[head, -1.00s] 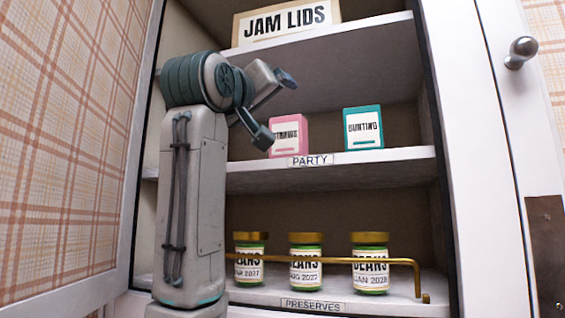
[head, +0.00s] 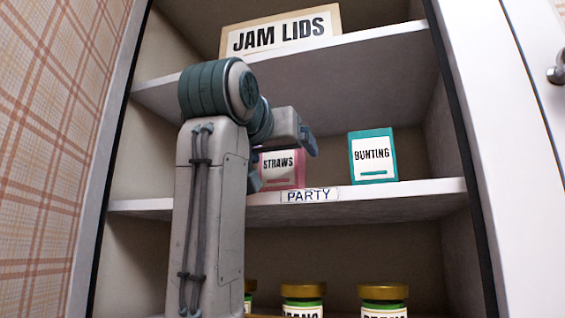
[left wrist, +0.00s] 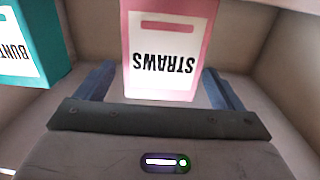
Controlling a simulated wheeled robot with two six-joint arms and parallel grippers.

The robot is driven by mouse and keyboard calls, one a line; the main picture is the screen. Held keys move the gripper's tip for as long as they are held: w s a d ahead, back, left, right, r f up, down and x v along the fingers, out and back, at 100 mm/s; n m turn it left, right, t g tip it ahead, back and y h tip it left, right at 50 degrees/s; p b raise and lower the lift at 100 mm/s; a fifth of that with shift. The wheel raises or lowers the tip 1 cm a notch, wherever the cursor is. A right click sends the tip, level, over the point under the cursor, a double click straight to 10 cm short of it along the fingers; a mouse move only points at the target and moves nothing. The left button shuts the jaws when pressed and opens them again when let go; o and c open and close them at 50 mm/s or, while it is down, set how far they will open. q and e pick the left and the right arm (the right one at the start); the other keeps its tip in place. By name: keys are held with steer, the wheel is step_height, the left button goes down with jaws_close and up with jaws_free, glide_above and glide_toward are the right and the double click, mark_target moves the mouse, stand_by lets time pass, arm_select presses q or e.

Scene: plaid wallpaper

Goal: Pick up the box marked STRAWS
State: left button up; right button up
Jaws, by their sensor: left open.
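The pink box marked STRAWS (head: 284,166) stands upright on the middle shelf, partly hidden in the head view by my left arm and gripper. In the left wrist view the STRAWS box (left wrist: 168,60) shows upside down, with its label facing the camera. My left gripper (head: 282,160) is open at the box. In the left wrist view my left gripper's fingers (left wrist: 158,88) show on either side of the box, with a gap on each side. I cannot tell exactly how deep the fingers reach along it. My right gripper is not in view.
A teal box marked BUNTING (head: 373,157) stands to the right on the same shelf, labelled PARTY (head: 310,196). A JAM LIDS box (head: 280,33) sits on the shelf above. Several gold-lidded jars (head: 384,292) stand below. Cupboard walls close in both sides.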

mark_target(286, 157)
arm_select(q)
steer(key=p+x, duration=0.2)
steer(key=x, duration=0.1)
steer(key=shift+w, duration=0.2)
steer(key=shift+w+d+f, duration=0.1)
steer(key=shift+w+d, duration=0.05)
steer(key=shift+w, duration=0.15)
steer(key=shift+s, duration=0.15)
steer(key=c, duration=1.1)
